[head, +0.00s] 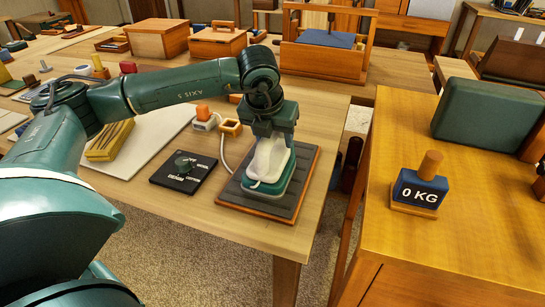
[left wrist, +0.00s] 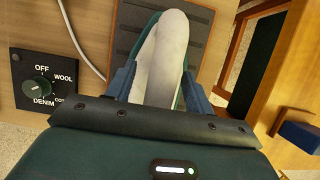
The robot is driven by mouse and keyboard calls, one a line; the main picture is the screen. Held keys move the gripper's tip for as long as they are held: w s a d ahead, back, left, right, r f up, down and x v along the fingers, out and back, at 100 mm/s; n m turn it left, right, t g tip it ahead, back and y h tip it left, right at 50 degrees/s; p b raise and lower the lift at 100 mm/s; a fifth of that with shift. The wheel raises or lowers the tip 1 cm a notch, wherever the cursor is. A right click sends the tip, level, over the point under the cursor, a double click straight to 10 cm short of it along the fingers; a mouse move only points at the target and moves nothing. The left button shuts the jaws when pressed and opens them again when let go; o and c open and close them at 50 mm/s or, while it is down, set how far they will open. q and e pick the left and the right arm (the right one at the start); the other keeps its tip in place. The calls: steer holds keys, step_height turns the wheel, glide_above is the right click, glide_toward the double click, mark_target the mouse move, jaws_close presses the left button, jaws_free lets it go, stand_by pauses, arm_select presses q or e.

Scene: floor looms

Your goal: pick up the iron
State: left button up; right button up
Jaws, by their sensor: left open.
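The iron (head: 268,168), with a white top and a green lower body, sits on a dark slatted rest (head: 238,200) with a wooden rim, near the table's right edge. My left gripper (head: 272,138) is directly above it, pointing down. In the left wrist view the iron's white handle (left wrist: 170,45) lies between the two blue fingers of my open left gripper (left wrist: 158,82). I cannot tell whether a finger touches it. The iron's lower end is hidden behind the gripper body in that view. My right gripper is not in view.
A black dial panel (head: 183,172) lies left of the rest; a pale cord runs beside it. A blue 0 KG block (head: 419,188) with a wooden knob stands on the right-hand cabinet (head: 450,240). A gap separates table and cabinet. Wooden boxes stand behind.

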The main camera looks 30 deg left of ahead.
arm_select(q)
steer(key=shift+f+b, duration=0.2)
steer(key=shift+b, duration=0.2)
stand_by(0.4)
jaws_close()
stand_by(0.5)
stand_by(0.7)
steer(key=shift+r, duration=0.15)
